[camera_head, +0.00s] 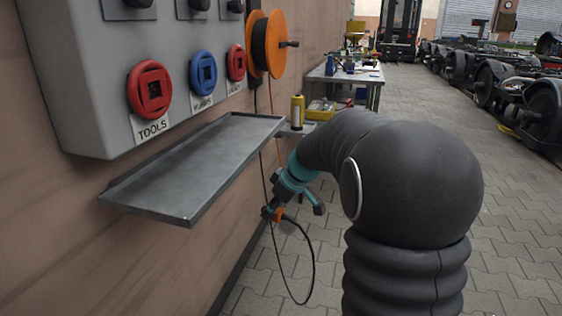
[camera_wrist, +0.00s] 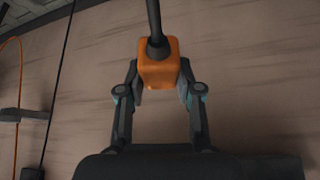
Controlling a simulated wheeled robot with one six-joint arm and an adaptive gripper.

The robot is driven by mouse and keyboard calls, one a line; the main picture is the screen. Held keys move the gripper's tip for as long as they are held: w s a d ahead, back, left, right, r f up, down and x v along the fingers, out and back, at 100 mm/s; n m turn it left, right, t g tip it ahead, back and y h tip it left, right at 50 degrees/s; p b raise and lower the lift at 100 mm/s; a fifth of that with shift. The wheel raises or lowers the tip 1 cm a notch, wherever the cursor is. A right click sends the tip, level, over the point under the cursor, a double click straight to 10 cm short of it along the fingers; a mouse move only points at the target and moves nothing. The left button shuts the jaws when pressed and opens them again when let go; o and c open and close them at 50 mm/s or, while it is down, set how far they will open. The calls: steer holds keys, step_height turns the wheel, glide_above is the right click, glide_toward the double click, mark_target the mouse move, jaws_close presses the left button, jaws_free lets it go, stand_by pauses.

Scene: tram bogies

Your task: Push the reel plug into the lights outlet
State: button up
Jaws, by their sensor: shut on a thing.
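My gripper (camera_head: 276,208) is shut on the orange reel plug (camera_head: 278,215), low beside the wall, below and beyond the grey shelf. In the wrist view the plug (camera_wrist: 158,72) sits between the two fingers of my gripper (camera_wrist: 160,85), its black cable leaving at the top. The cable hangs in a loop below the plug. The wall box holds a red outlet (camera_head: 150,90) labelled TOOLS, a blue outlet (camera_head: 203,73) and a smaller-looking red outlet (camera_head: 236,63).
The metal shelf (camera_head: 190,172) juts out under the outlets, between them and my gripper. An orange cable reel (camera_head: 277,45) hangs on the wall past the box. A yellow canister (camera_head: 297,112) and a workbench (camera_head: 345,73) stand beyond.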

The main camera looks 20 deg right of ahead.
steer(key=a+f+m, duration=0.1)
steer(key=a+f, duration=0.1)
steer(key=f, duration=1)
steer(key=s+a+f+m, duration=0.1)
steer(key=a+f, duration=0.2)
steer(key=f, duration=1)
steer(key=shift+s+t+h, duration=0.25)
steer(key=shift+t+h, duration=0.05)
steer(key=shift+h, duration=0.1)
